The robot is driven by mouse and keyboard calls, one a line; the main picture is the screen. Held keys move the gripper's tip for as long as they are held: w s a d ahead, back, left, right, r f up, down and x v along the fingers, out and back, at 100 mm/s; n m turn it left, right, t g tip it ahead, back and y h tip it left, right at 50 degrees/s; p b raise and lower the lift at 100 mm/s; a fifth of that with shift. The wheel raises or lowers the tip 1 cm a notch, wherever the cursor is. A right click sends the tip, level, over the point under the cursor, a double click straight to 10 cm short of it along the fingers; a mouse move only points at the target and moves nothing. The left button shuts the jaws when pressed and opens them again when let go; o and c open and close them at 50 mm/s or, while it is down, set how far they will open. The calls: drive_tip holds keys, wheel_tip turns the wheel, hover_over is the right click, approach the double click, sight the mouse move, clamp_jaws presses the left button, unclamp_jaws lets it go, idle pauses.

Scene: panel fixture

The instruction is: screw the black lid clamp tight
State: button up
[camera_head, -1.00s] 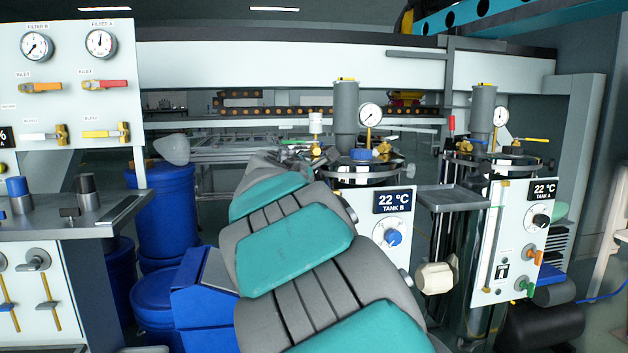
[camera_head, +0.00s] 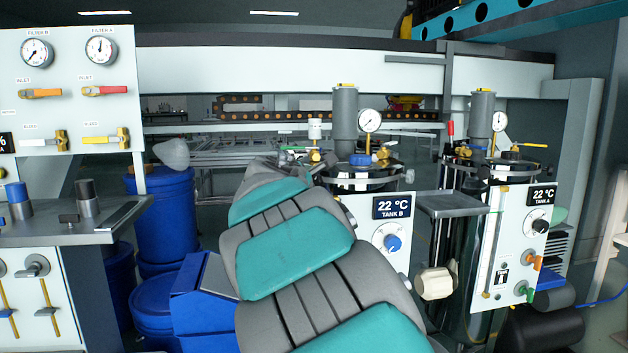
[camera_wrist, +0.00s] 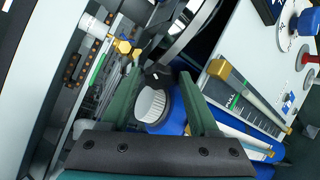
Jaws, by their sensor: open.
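Tank B (camera_head: 393,210) stands right of centre in the head view, with a round metal lid (camera_head: 365,172) on top. In the wrist view the shiny lid rim (camera_wrist: 190,32) crosses the top. A small dark part (camera_wrist: 153,77), possibly the black lid clamp, shows below the rim between my fingertips; I cannot tell whether they touch it. My gripper (camera_wrist: 160,74) is open, its two green fingers spread apart. In the head view my arm hides most of my gripper, which is by the left side of tank B's lid.
A gauge (camera_head: 369,120), a grey cylinder (camera_head: 345,118) and a blue cap (camera_head: 361,160) rise above the lid. A white ribbed round part (camera_wrist: 152,105) lies beyond my fingers. Tank A (camera_head: 515,235) and a grey tray (camera_head: 450,204) are right; blue drums (camera_head: 165,215) and a valve panel (camera_head: 70,90) left.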

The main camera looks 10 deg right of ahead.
drive_tip(key=shift+a+r+n+g+p, duration=0.15)
drive_tip(key=shift+r+n+g+p, duration=0.35)
drive_tip(key=shift+p, duration=0.65)
drive_tip(key=shift+f+n+p, duration=0.15)
drive_tip(key=shift+n+p, duration=0.35)
drive_tip(key=shift+p, duration=0.2)
drive_tip(key=shift+f+n+g+h, duration=0.3)
drive_tip(key=shift+f+n, duration=0.05)
drive_tip(key=shift+n, duration=0.15)
drive_tip(key=n+b, duration=0.1)
drive_tip(key=b, duration=0.2)
drive_tip(key=shift+f, duration=0.1)
drive_tip(key=shift+w+a+g+b, duration=0.1)
drive_tip(key=shift+g+b, duration=0.3)
drive_tip(key=shift+b, duration=0.1)
drive_tip(key=shift+r+n+g+h+b, duration=0.25)
drive_tip(key=shift+n+h+b, duration=0.35)
drive_tip(key=shift+b, duration=2.35)
